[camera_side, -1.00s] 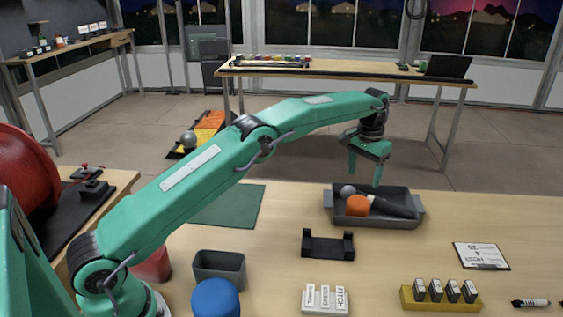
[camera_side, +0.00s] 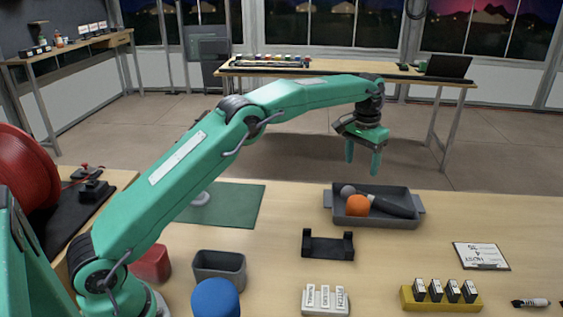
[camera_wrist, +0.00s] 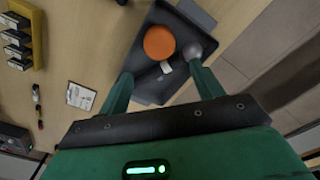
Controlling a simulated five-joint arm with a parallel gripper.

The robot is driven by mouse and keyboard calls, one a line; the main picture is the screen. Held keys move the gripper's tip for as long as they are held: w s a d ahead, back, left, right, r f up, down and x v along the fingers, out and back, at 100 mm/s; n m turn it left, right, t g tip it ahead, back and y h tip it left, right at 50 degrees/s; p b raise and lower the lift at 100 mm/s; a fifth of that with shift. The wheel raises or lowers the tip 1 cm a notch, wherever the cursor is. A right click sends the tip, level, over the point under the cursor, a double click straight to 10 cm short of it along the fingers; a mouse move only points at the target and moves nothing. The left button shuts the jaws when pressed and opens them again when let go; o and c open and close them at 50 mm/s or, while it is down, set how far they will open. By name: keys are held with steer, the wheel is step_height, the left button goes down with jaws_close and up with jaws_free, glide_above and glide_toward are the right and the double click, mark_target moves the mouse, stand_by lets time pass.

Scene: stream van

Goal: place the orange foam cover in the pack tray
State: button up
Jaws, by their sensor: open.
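The orange foam cover (camera_side: 357,206) lies inside the grey pack tray (camera_side: 378,222), at its left part, beside a dark microphone (camera_side: 393,205) with a grey head. In the wrist view the orange cover (camera_wrist: 159,42) sits in the dark tray (camera_wrist: 146,88), seen between and beyond my fingers. My gripper (camera_side: 363,172) is open and empty. It hangs above the back of the tray, apart from the cover. Part of the microphone is hidden in the wrist view.
A black cradle (camera_side: 328,245) stands in front of the tray. A clipboard (camera_side: 481,256), a yellow block with several black pieces (camera_side: 440,298) and a marker (camera_side: 531,303) lie at right. A grey bin (camera_side: 219,270) and a blue round thing (camera_side: 215,298) stand at left front. A green mat (camera_side: 236,205) lies behind them.

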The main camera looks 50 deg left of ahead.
steer(key=s+a+r+t, duration=0.2)
steer(key=s+r+t, duration=0.1)
steer(key=s+r, duration=1.35)
steer(key=s+f+t, duration=0.1)
steer(key=s+f, duration=0.3)
steer(key=s, duration=0.8)
steer(key=s+a+f+t, duration=0.1)
steer(key=s+f, duration=0.4)
steer(key=s, duration=0.7)
steer(key=shift+s, duration=0.4)
